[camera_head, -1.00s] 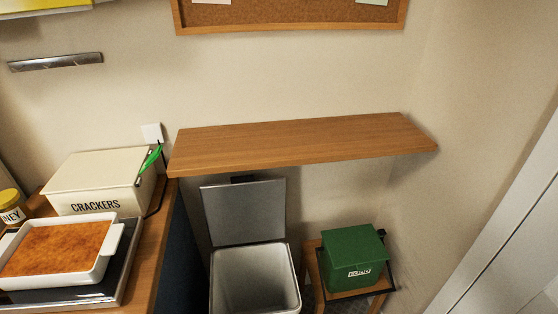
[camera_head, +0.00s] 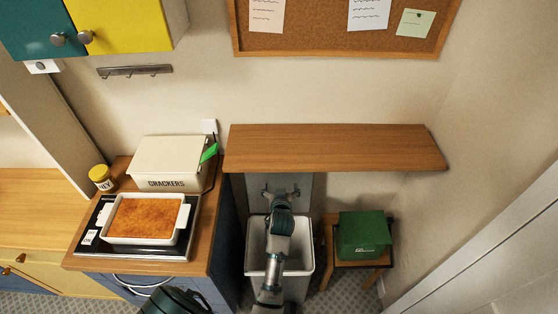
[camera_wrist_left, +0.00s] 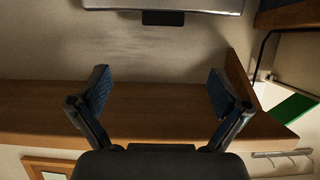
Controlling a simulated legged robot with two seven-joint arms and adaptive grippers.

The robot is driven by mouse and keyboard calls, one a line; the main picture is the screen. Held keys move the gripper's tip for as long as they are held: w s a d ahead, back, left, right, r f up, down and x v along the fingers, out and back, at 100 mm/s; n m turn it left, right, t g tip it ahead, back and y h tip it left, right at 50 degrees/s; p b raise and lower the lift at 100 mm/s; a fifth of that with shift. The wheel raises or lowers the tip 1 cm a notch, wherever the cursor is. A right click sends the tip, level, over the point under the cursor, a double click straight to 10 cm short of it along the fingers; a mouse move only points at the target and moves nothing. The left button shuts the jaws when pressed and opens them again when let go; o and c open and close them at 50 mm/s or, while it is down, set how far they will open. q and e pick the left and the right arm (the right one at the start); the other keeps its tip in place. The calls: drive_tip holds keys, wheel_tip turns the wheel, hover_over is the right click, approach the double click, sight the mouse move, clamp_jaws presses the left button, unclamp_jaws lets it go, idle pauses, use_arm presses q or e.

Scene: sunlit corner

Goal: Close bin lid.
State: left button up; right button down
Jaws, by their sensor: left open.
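The grey bin (camera_head: 298,287) stands on the floor beside the counter with its mouth uncovered. Its flat grey lid (camera_head: 304,204) stands upright behind the mouth, under the wooden shelf. My left gripper (camera_head: 281,189) is in front of the lid's upper part, with my forearm reaching over the bin and hiding part of its mouth. In the left wrist view my left gripper (camera_wrist_left: 160,80) is open, with nothing between its fingers. The lid's edge (camera_wrist_left: 195,6) shows at the top of that view, beyond the fingertips. My right gripper is not in view.
The wooden shelf (camera_head: 335,150) overhangs the lid and gripper. A green box (camera_head: 362,236) sits on a small stool (camera_head: 374,266) right of the bin. The counter at left holds a baking dish (camera_head: 143,238) and a crackers box (camera_head: 160,157).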

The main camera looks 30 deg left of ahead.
use_arm(q)
drive_tip(key=b+x, duration=0.1)
drive_tip(key=x, duration=1.5)
drive_tip(key=shift+a+f, duration=0.15)
drive_tip(key=shift+f, duration=0.1)
drive_tip(key=shift+w+a+f, duration=0.25)
drive_tip(key=shift+w+a, duration=0.15)
drive_tip(key=shift+a, duration=0.05)
